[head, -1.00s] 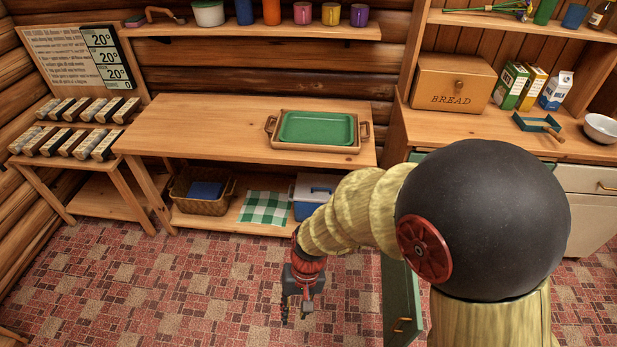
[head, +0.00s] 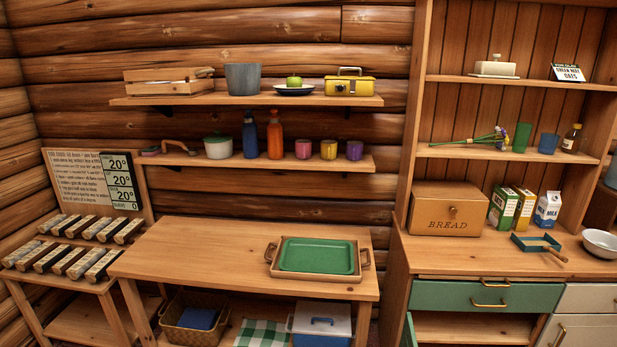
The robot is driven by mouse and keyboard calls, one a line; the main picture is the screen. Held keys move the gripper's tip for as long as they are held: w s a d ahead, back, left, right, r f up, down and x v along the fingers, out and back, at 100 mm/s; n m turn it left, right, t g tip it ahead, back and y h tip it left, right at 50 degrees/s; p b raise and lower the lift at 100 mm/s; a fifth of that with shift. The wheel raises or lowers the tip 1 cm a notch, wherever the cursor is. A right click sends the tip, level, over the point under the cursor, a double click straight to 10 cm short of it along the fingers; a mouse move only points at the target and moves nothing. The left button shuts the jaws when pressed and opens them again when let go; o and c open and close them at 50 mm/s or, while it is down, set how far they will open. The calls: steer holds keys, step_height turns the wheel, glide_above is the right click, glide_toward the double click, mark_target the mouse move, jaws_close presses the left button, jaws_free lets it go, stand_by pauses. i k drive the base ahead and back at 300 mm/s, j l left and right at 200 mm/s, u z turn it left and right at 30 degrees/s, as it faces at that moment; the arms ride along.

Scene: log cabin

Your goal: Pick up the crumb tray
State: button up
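A small dark green, shallow, open tray (head: 520,243) lies on the right-hand counter, in front of the milk carton; it looks like the crumb tray. A brush with a wooden handle (head: 555,254) lies across it, the handle sticking out over its right side. A larger flat green tray (head: 316,255) lies inside a wooden tray with two handles (head: 318,277) on the long table. My gripper and arm are not in view now, so I cannot see how the gripper stands.
A bread box (head: 449,212), food cartons (head: 504,208) and a milk carton (head: 547,210) stand behind the small tray, and a white bowl (head: 600,243) stands right of it. The long table's left part (head: 200,245) is clear. Shelves hang above.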

mark_target(546, 244)
steer(key=l+z, duration=0.1)
steer(key=z, duration=0.3)
steer(key=l+z, duration=0.1)
steer(key=z, duration=0.3)
steer(key=i+z, duration=0.1)
steer(key=z, duration=0.3)
steer(key=i+l+z, duration=0.1)
steer(key=i+l, duration=1)
steer(key=i+j, duration=0.2)
steer(key=i, duration=0.25)
steer(key=i+j, duration=0.2)
steer(key=i, duration=0.2)
